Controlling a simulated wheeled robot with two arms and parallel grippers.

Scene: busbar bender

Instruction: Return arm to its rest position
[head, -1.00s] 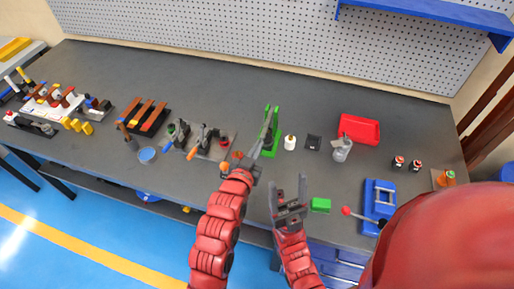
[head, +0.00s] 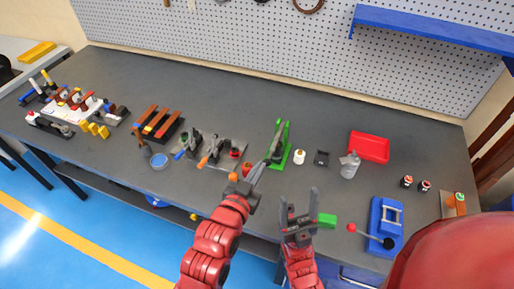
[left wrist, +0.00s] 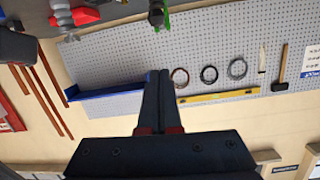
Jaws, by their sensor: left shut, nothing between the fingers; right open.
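My left gripper (head: 257,174) is shut and empty, just in front of the green stand (head: 284,147) with a dark lever-like part. In the head view its tip overlaps the stand's lower left; I cannot tell whether they touch. In the left wrist view the closed black fingers (left wrist: 160,102) point toward the pegboard wall with nothing between them. My right gripper (head: 299,208) is open and empty, fingers up, at the bench's front edge, left of a green block (head: 327,220).
A blue device (head: 385,222) with a red-knobbed lever stands at the front right. A red tray (head: 370,146), a grey can (head: 350,166) and a white bottle (head: 299,157) stand behind. Hand tools (head: 212,150) lie to the left. The back strip of the grey bench (head: 240,95) is clear.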

